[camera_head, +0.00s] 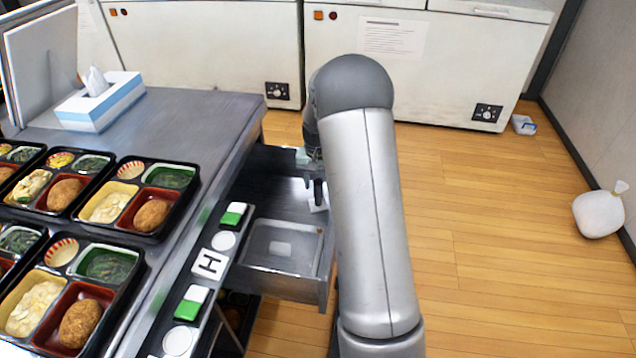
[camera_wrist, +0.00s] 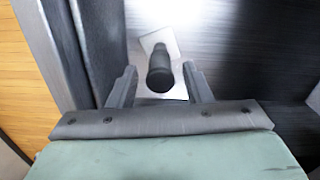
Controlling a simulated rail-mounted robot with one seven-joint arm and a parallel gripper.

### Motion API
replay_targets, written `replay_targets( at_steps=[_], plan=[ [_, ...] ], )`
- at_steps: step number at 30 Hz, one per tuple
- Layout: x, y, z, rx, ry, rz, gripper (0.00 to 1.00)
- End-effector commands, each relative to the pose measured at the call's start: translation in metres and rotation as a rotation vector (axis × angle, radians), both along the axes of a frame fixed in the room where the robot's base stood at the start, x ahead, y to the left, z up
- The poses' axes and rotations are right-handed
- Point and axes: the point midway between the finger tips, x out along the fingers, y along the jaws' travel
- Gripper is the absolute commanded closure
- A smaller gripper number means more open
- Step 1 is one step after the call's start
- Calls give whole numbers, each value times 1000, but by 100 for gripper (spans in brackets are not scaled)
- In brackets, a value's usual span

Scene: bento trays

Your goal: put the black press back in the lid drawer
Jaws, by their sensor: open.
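The black press (camera_wrist: 160,72) shows in the wrist view as a round black knob standing on a pale square plate (camera_wrist: 150,42) inside the drawer. My gripper (camera_wrist: 161,78) is open, with one finger on each side of the black press and gaps to both. In the head view my gripper (camera_head: 316,190) is over the far right part of the open drawer (camera_head: 262,200), partly hidden by my arm. The press itself is mostly hidden there; only part of a pale plate shows beside the fingers. A clear lid (camera_head: 283,247) lies in the near part of the drawer.
Filled bento trays (camera_head: 135,238) stand on the metal table (camera_head: 205,115) left of the drawer. A tissue box (camera_head: 100,103) stands at the back. Green-and-white blocks (camera_head: 233,214) and an "H" card (camera_head: 209,263) line the table's right edge. The drawer wall (camera_wrist: 92,45) runs close left of the gripper.

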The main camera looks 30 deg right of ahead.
Motion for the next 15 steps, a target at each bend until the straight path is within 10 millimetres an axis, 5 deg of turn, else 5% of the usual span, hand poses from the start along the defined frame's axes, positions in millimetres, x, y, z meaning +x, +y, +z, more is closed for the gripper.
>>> replay_targets(
  at_steps=[15],
  plan=[
    [1, 0, 101, -2, -3, 0, 55]
  ],
)
